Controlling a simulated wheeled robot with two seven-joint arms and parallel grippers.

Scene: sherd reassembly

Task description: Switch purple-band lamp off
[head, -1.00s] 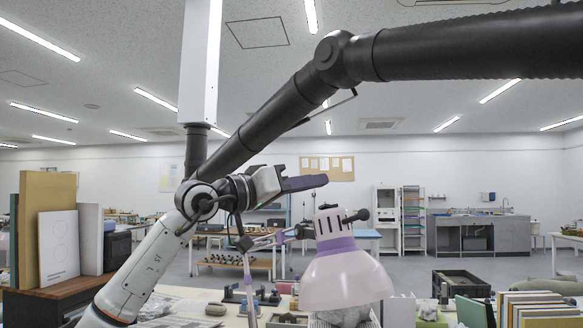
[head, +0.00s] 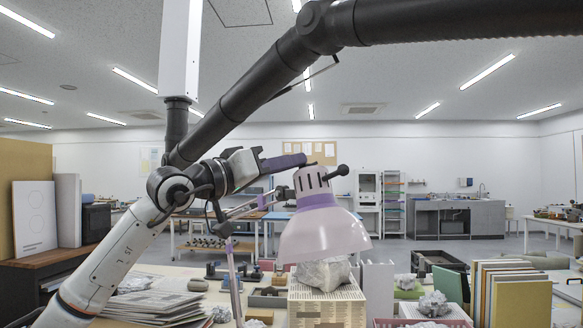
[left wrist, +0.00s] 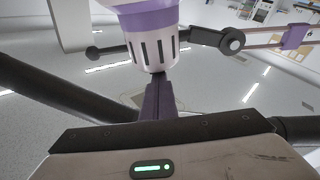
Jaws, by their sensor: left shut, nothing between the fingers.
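The purple-band lamp (head: 325,232) has a pale pinkish shade, a purple band and a white slotted cap, and stands in the middle of the head view. Its cap and band also show at the top of the left wrist view (left wrist: 150,42). My left gripper (head: 304,160) is shut and empty, its dark purple fingers at the top end of the cap. In the left wrist view the fingertips (left wrist: 159,78) meet or nearly meet the cap's end, and they hide any switch there. I cannot tell if the lamp is lit. My right gripper is not in view.
The lamp's jointed arm (head: 240,208) runs left of the shade. Upright boards (head: 515,290) stand at the right, and a stack of papers (head: 152,303) lies at the left.

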